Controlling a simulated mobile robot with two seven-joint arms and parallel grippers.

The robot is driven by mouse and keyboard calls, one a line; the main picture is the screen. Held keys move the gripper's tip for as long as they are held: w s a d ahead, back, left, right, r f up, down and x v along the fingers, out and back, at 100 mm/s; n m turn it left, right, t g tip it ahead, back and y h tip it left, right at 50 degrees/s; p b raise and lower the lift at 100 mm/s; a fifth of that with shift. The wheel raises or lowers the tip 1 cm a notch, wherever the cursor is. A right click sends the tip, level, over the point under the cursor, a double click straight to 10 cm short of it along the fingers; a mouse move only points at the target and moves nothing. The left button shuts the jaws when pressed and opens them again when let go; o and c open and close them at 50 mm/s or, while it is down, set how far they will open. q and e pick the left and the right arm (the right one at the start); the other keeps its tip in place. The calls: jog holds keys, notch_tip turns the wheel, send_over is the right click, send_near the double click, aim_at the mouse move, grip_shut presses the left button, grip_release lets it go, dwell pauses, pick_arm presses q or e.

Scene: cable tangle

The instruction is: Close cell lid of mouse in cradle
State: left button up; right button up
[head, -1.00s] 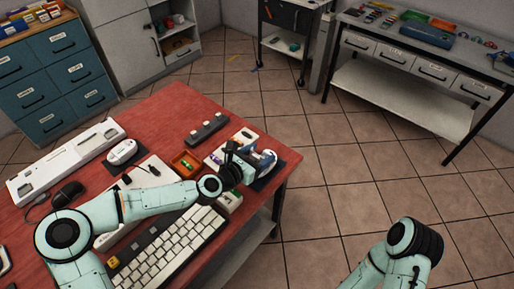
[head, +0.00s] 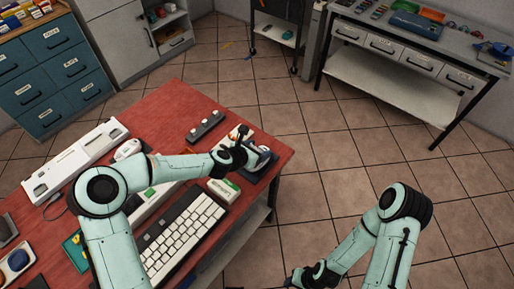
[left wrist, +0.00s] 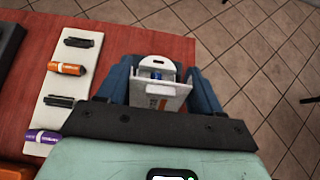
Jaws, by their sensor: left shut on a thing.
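The mouse (head: 264,152) sits in its blue cradle at the table's right corner. In the left wrist view, the white mouse (left wrist: 156,62) has its cell bay uncovered, with a blue cell (left wrist: 157,75) inside. The white cell lid (left wrist: 160,98), with an orange mark, stands tilted on the near side of the bay. Blue pieces flank it on both sides. My left gripper (head: 238,153) is at the mouse, shut on the lid; its exact grip is hard to see. My right gripper (head: 298,279) is low in the head view, away from the table, its fingers unclear.
A keyboard (head: 182,232) lies near the table's front edge. A dark bar with keys (head: 206,127) lies behind my left arm. Tiled floor is clear right of the table (head: 170,100).

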pick_arm(q)
jog(key=shift+f, duration=0.1)
jog(key=o, duration=1)
jog(key=shift+s, duration=0.1)
pick_arm(e)
jog(key=shift+f, duration=0.1)
pick_arm(q)
jog(key=shift+b+v, duration=1.8)
jog(key=shift+v, duration=4.85)
pick_arm(e)
jog(key=shift+s+f, duration=0.35)
jog(key=shift+f, duration=0.3)
jog(key=shift+s+f, duration=0.3)
jog(key=shift+f, duration=0.4)
jog(key=shift+s+f, duration=0.35)
jog(key=shift+f, duration=0.3)
